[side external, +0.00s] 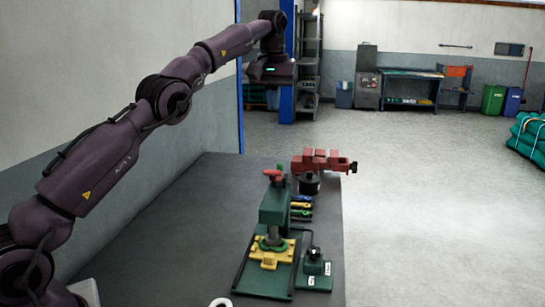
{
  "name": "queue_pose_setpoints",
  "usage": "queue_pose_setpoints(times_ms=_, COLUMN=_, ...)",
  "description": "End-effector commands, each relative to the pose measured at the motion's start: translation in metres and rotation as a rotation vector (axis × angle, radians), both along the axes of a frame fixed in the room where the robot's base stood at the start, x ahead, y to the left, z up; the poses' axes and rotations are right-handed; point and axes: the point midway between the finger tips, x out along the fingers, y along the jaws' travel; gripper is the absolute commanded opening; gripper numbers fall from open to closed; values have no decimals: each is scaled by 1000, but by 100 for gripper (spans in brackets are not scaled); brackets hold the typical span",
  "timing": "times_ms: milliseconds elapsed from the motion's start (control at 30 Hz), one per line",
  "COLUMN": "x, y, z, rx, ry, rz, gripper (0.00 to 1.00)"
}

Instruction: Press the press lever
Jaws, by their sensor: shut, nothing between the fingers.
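A green press (274,208) stands upright on a dark green base plate near the front of the grey table. A red handle (273,174) sits at its top, with a green-and-red tip beside it; I cannot tell the lever's exact shape. A yellow fixture (270,256) lies at the foot of the press. My gripper (270,70) is at the end of my raised arm, high above and behind the press. It is shut and empty, well apart from the lever. Its fingertips are too small and dark to make out.
A red vise (322,162) is at the table's back right. Several coloured tools (301,208) lie behind the press. The grey table (190,225) is clear to the left, beside a wall.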

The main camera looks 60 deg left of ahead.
Motion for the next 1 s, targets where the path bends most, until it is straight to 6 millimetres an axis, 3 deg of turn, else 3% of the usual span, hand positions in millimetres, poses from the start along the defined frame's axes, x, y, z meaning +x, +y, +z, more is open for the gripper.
queue_pose_setpoints(times_ms=233, x=1, y=0, z=-6, rx=0, ry=0, rz=1, gripper=0)
queue_pose_setpoints(times_ms=467, x=1, y=1, z=-27, rx=0, ry=1, rz=0, gripper=0)
queue_pose_setpoints(times_ms=833, x=5, y=5, z=-103, rx=0, ry=3, rz=1, gripper=0)
queue_pose_setpoints(times_ms=1000, x=-1, y=-2, z=-118, rx=0, ry=0, rz=0, gripper=0)
